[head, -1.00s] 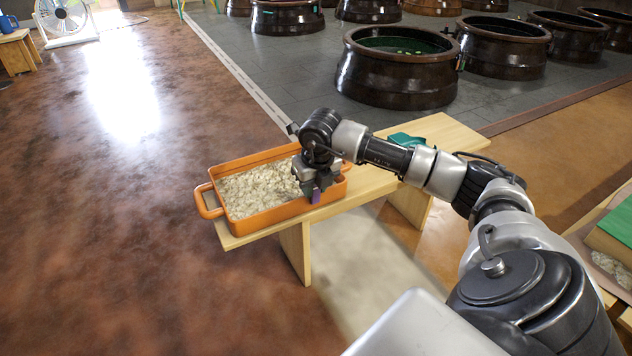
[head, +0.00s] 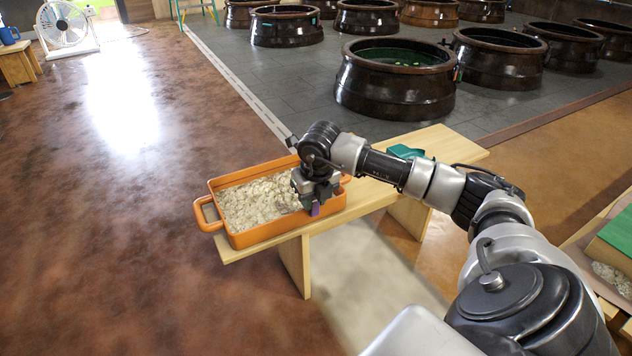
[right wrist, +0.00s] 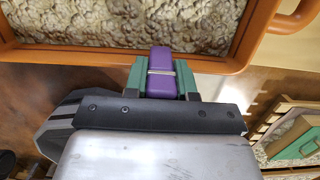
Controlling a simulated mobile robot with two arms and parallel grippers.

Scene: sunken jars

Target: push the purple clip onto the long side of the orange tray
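The orange tray (head: 268,232) sits on the near-left end of a wooden bench, filled with pale, crumbly material. My right gripper (head: 314,204) is at the tray's near long side, towards its right end. It is shut on the purple clip (head: 315,209). In the right wrist view the purple clip (right wrist: 161,70) stands between the two green fingers, with a pale band across it. Its far end overlaps the orange rim (right wrist: 205,62). I cannot tell whether the clip is seated on the rim or just above it. My left gripper is not in view.
The wooden bench (head: 455,143) carries a teal object (head: 405,152) behind my right arm. Large brown jars (head: 395,90) stand on the grey floor beyond. A green-topped item (head: 616,232) is at the right edge. The floor left of the bench is clear.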

